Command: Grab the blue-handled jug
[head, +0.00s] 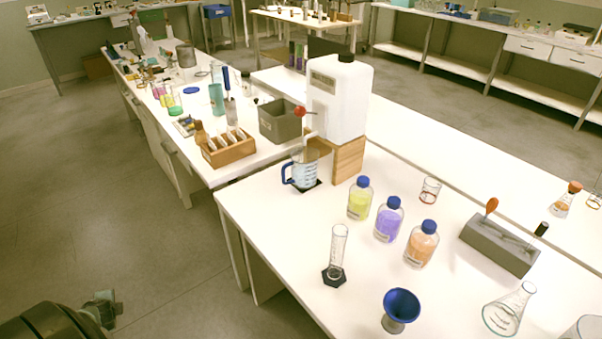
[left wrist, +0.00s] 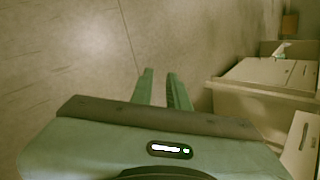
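The clear jug (head: 304,172) with a blue handle (head: 286,172) stands upright on the near white bench. It is close to the bench's far left corner, in front of a wooden block. The handle points left in the head view. My left gripper (head: 106,305) is low at the bottom left, over the floor and well away from the jug. In the left wrist view its two fingers (left wrist: 161,88) are apart with nothing between them. The jug does not show in that view. My right gripper is not in view.
A white canister (head: 340,98) stands on the wooden block (head: 349,160) behind the jug. Yellow (head: 360,199), purple (head: 389,220) and orange (head: 421,244) bottles stand to its right. A glass cylinder (head: 338,255) stands nearer. The floor (head: 150,235) left of the bench is clear.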

